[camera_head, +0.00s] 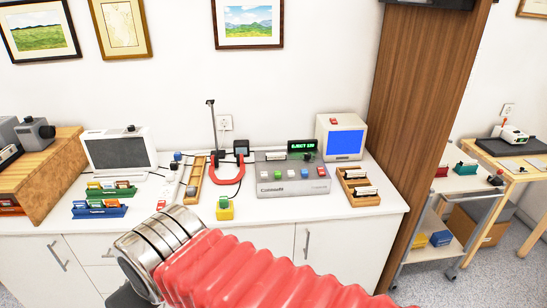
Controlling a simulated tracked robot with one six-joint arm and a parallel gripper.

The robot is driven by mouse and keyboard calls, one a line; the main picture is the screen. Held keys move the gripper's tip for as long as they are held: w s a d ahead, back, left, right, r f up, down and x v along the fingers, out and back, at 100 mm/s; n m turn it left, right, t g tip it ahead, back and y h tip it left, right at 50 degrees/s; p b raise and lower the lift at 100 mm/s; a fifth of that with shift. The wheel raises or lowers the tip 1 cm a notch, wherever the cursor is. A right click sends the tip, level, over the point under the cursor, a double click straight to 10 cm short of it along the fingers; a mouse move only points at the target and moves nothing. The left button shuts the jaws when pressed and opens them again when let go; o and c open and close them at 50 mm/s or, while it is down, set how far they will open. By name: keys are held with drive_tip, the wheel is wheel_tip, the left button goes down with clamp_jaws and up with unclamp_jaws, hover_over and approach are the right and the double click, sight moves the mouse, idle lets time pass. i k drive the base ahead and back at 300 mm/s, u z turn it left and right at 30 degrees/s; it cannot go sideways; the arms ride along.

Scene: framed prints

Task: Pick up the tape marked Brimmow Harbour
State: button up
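No label reading Brimmow Harbour can be made out, so I cannot tell which item is that tape. Small tape-like pieces stand in a green rack (111,194) and a blue rack (98,212) at the left of the white counter. White-labelled pieces lie in a wooden tray (372,199) at the right. A grey console (292,184) with coloured buttons and a lit green display stands between them. My arm's red bellows and metal rings cross the bottom of the view. My gripper's fingers are not seen.
A white laptop-like screen (118,152), a red horseshoe shape (227,178), a yellow block (225,212) and a blue-screened monitor (341,137) share the counter (300,210). A wooden partition (420,110) stands at right, with a wheeled cart (434,228) beyond it.

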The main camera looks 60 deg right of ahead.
sight(272, 156)
drive_tip(key=z, duration=0.25)
drive_tip(key=i, duration=0.8)
drive_tip(key=z, duration=0.6)
drive_tip(key=i, duration=0.45)
drive_tip(key=z, duration=0.25)
